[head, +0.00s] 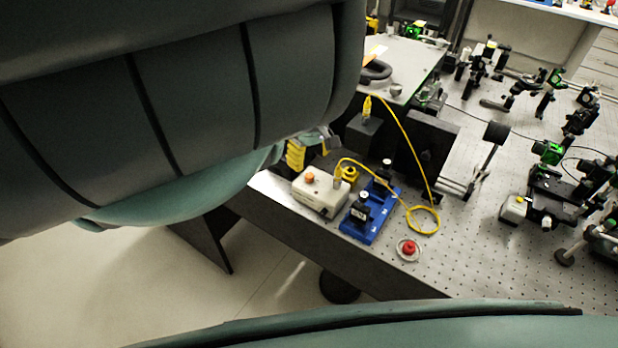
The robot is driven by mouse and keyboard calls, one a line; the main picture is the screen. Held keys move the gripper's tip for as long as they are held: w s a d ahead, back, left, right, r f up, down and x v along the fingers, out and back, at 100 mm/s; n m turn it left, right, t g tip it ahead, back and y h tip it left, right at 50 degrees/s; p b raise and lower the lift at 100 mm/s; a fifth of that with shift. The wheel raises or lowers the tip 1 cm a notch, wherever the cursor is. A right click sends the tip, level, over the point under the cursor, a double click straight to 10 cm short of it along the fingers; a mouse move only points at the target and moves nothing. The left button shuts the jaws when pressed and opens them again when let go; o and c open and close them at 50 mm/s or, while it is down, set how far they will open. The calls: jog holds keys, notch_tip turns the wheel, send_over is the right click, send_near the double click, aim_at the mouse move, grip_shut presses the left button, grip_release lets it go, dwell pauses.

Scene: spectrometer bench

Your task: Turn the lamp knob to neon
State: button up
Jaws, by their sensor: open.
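A pale box (320,196) sits near the left front edge of the perforated bench. It has an orange knob-like cap (310,178) on top and a yellow cable plugged in beside it. I cannot tell which part is the lamp knob, and no neon marking is readable. My arm hides much of the area to the left.
A blue base (361,233) with black posts stands right of the box. A yellow cable (424,215) loops beside it. A red button (409,248) sits near the front edge. A black upright panel (427,148) and optical mounts (548,184) stand further back and right.

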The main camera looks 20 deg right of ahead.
aim_at(309, 175)
jog(key=shift+f, duration=3.05)
jog(key=shift+c, duration=0.2)
grip_shut()
